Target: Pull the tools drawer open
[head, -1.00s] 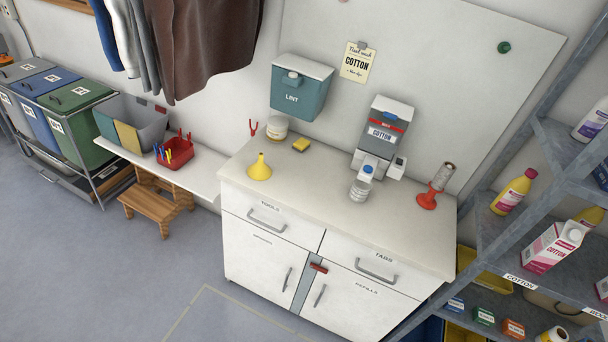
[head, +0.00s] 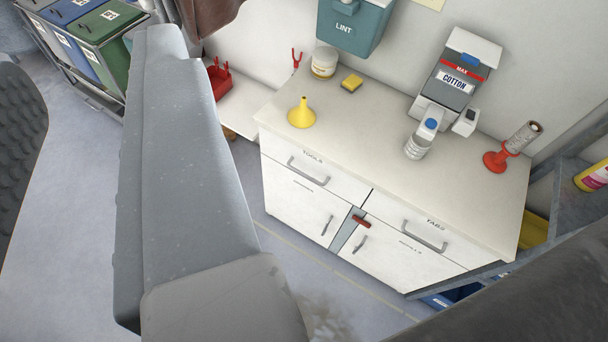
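The tools drawer (head: 340,190) is the upper left drawer of the white cabinet, with "TOOLS" lettered above its handle. Its front looks flush with the cabinet, so it is shut. Its grey bar handle (head: 307,177) is in clear view, with nothing touching it. My gripper's fingers do not show in the head view. Large grey parts of my arm fill the left and bottom, to the left of the cabinet and in front of it.
The tabs drawer (head: 395,222) is beside it, with a red latch (head: 361,221) between the doors below. A yellow funnel (head: 301,115), sponge (head: 351,83), bottle (head: 420,140) and dispenser (head: 447,95) stand on the counter (head: 385,140).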

